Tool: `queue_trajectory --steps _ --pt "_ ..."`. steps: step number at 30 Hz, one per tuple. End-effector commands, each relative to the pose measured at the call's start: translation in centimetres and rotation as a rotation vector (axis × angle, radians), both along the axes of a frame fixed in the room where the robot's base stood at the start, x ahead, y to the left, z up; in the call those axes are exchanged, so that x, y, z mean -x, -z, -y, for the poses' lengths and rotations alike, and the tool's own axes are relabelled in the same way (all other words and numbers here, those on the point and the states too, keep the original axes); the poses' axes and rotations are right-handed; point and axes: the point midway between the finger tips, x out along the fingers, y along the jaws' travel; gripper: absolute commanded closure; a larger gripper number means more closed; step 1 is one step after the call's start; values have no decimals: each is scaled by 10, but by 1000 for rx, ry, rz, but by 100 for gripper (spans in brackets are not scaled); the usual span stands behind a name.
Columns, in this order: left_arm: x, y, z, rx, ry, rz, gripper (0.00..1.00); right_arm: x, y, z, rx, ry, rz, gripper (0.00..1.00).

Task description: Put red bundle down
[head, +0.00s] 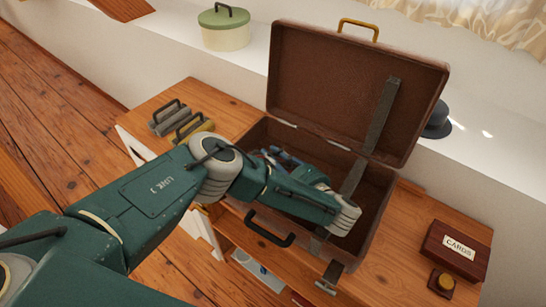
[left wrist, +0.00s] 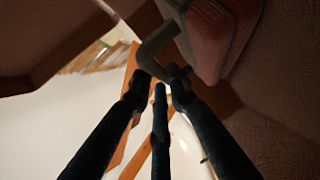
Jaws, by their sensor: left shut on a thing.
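The red bundle (left wrist: 212,40) is at the top right of the left wrist view, with a grey bent handle (left wrist: 158,42). My left gripper (left wrist: 160,80) has its three dark fingers closed on that handle. In the head view my left arm reaches over the front edge of the open brown suitcase (head: 345,103), and the left gripper (head: 278,157) is low inside it, towards its left side. The bundle is mostly hidden there by my arm. I cannot tell whether it touches the suitcase floor. My right gripper is not in view.
The suitcase stands on a wooden cabinet (head: 385,262), its lid raised at the back. Grey and yellow handled bundles (head: 192,127) lie to its left. A "CARGO" box (head: 456,250) and a small brown block (head: 441,282) are at right. A lidded pot (head: 224,30) stands on the ledge.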

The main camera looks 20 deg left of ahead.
Motion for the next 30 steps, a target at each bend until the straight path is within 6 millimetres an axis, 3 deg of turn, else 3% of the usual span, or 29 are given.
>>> queue_trajectory --steps 3,4,7,18,23,30 --pt "0 3 0 -1 0 2 100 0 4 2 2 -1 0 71" --pt "0 4 0 0 1 0 81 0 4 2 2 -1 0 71" --pt "0 3 1 0 1 0 64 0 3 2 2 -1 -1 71" --pt "0 -3 1 1 1 -1 64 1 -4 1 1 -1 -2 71" --pt "13 -11 20 0 6 -1 64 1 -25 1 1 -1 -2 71" --pt "45 -18 62 0 7 0 64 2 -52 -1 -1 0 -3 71"
